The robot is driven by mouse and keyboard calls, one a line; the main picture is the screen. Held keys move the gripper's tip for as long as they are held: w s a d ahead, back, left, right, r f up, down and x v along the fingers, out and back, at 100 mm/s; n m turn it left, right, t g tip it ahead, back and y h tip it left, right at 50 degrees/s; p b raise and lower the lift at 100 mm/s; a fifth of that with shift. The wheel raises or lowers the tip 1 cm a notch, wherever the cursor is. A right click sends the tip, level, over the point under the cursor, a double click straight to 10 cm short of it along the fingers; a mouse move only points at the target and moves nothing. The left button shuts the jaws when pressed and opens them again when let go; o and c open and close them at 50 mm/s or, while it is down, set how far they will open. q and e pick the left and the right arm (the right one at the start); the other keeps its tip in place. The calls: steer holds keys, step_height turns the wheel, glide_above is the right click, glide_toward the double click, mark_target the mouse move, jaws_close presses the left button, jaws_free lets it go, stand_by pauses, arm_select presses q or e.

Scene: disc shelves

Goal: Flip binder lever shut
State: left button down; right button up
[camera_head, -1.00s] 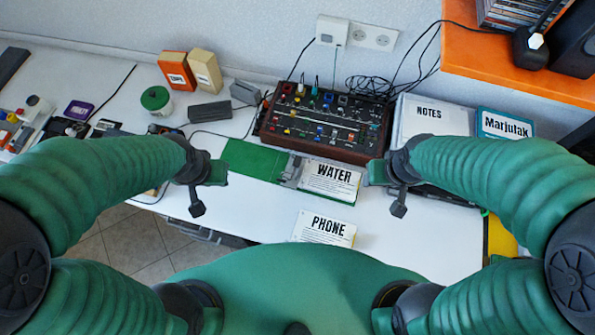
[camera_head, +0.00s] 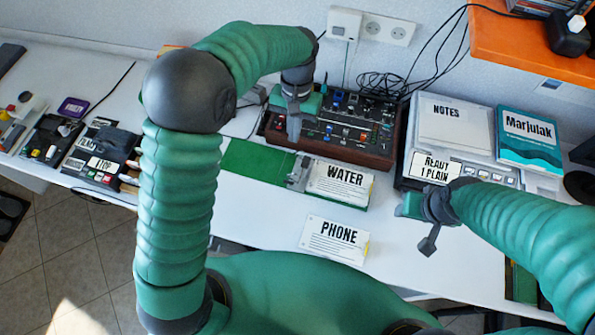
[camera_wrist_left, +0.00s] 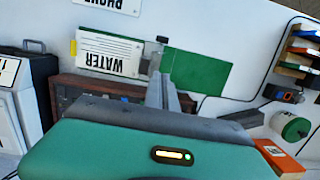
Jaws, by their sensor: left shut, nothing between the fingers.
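The open green binder (camera_head: 255,163) lies flat on the white desk, with the WATER papers (camera_head: 342,184) on its right half. Its grey metal lever mechanism (camera_head: 298,173) stands between the bare green cover and the papers. The binder also shows upside down in the left wrist view (camera_wrist_left: 197,72). My left gripper (camera_head: 294,128) is shut and empty, pointing down over the mixer's left part, behind the lever and apart from it. In the left wrist view its fingers (camera_wrist_left: 163,92) partly overlap the mechanism. My right gripper (camera_head: 428,235) is over the desk's right part; its jaws are unclear.
A mixer (camera_head: 345,140) with knobs and cables stands behind the binder. PHONE papers (camera_head: 334,240) lie in front. An orange shelf (camera_head: 510,45) juts out above.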

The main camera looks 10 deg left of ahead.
arm_select(q)
steer(key=s+f, duration=0.1)
steer(key=f, duration=0.3)
steer(key=s+f, duration=0.2)
steer(key=f, duration=0.1)
steer(key=s+f, duration=0.2)
steer(key=f, duration=0.2)
steer(key=shift+f, duration=0.35)
steer(key=shift+f, duration=0.1)
